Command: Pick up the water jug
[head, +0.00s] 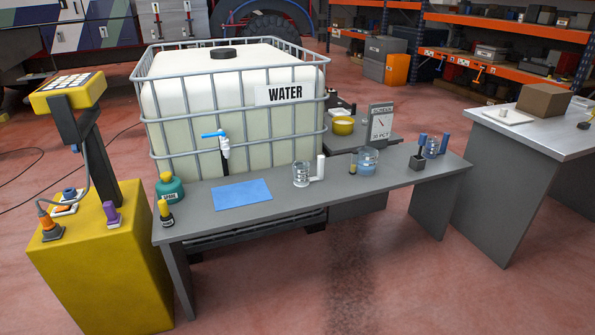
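A clear jug (301,176) with a thick white upright handle on its right stands on the grey bench, right of the blue mat. A second clear vessel (367,161), holding bluish contents, stands further right on the bench. A third clear vessel (433,149) with blue on it stands near the bench's right end. No label shows which of these is the water jug. My gripper is not in view.
The grey bench (310,207) stands before a caged white tank (189,99) marked WATER, with a blue-handled tap (222,146). A blue mat (242,194) and green bottle (171,188) are at left. A yellow console (103,267) stands left. The red floor in front is clear.

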